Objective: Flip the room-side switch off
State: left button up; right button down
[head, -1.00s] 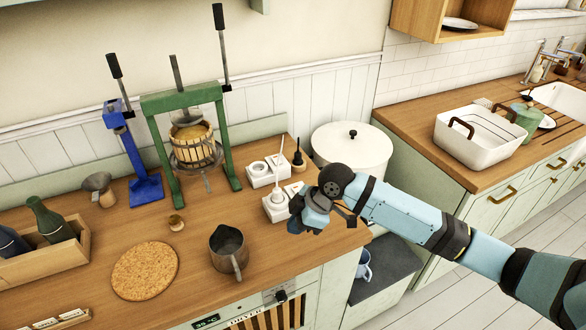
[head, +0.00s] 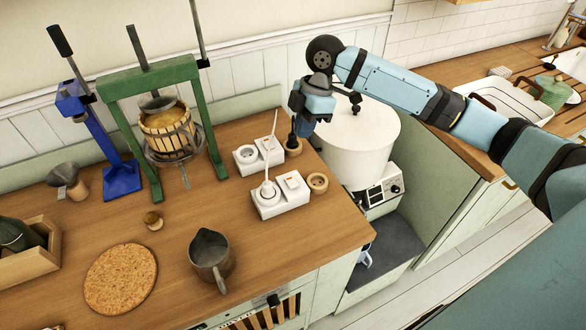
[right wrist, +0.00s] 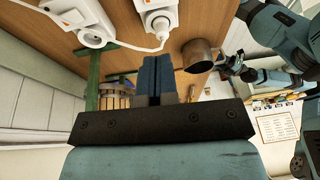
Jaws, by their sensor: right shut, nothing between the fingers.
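Two white socket blocks stand on the wooden counter in the head view. The room-side block (head: 281,203) has a plug with a cord and a rocker switch (head: 292,182) with a reddish mark; its setting is too small to tell. The wall-side block (head: 246,157) stands behind it. My right gripper (head: 303,132) is shut and empty, above the counter's right end, behind and right of the room-side switch, not touching it. In the right wrist view its closed fingers (right wrist: 154,78) show below the blocks. My left gripper (right wrist: 234,66) shows small there; its jaws are unclear.
A small wooden pot (head: 317,183) sits beside the room-side block. A white drum (head: 360,150) stands right of the counter. A metal pitcher (head: 211,260), cork mat (head: 121,278) and green press (head: 108,92) are to the left. Counter front right is clear.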

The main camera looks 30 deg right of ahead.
aim_at(292, 184)
jog(key=shift+s, duration=0.1)
jog(key=x, duration=0.4)
jog(key=p+x, duration=0.1)
jog(key=x, duration=0.3)
jog(key=p+x, duration=0.1)
jog(key=x, duration=0.4)
jog(key=shift+s+d+f, duration=0.15)
jog(key=shift+s+d, duration=0.1)
jog(key=shift+d, duration=0.15)
jog(key=shift+f, duration=0.45)
